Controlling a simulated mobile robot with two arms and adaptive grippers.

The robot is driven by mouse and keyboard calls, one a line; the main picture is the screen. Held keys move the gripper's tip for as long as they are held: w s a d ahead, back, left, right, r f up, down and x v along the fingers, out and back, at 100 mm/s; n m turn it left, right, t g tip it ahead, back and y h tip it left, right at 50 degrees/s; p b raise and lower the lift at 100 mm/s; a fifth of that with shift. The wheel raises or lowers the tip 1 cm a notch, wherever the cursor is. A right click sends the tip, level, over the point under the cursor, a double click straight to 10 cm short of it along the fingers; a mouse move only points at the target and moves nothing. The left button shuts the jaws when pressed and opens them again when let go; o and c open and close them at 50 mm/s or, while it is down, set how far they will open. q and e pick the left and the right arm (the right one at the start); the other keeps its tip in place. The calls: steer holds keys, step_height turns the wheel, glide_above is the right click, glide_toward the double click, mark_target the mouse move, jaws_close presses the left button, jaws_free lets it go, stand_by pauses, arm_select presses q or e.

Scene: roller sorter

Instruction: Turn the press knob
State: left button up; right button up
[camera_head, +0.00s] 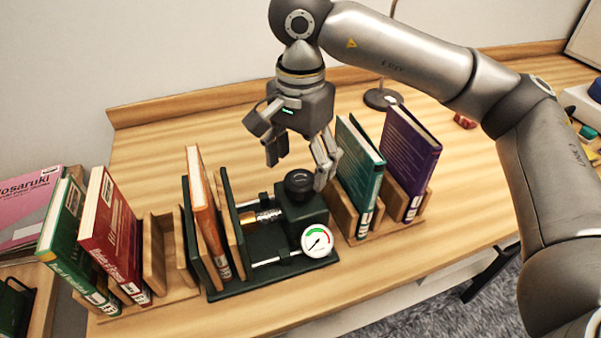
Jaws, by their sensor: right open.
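The press (292,222) is a dark green device standing on the wooden table, with a gauge (317,240) on its front. Its black press knob (299,183) sits on top of the block. An orange book (206,212) stands upright between the press's plates, at its left end. My right gripper (298,170) points down with its fingers apart, just above and around the knob area. One finger is left of the knob and the other is close to its right side. I cannot tell whether they touch the knob. My left gripper is not in view.
A wooden rack (165,252) with green and red books stands left of the press. Another rack with a teal book (358,165) and a purple book (408,160) stands close on the right. A lamp base (381,99) is behind. The table behind the press on the left is clear.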

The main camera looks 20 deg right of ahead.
mark_target(301, 178)
step_height(301, 178, up, 8)
steer(key=shift+r, duration=0.1)
stand_by(0.5)
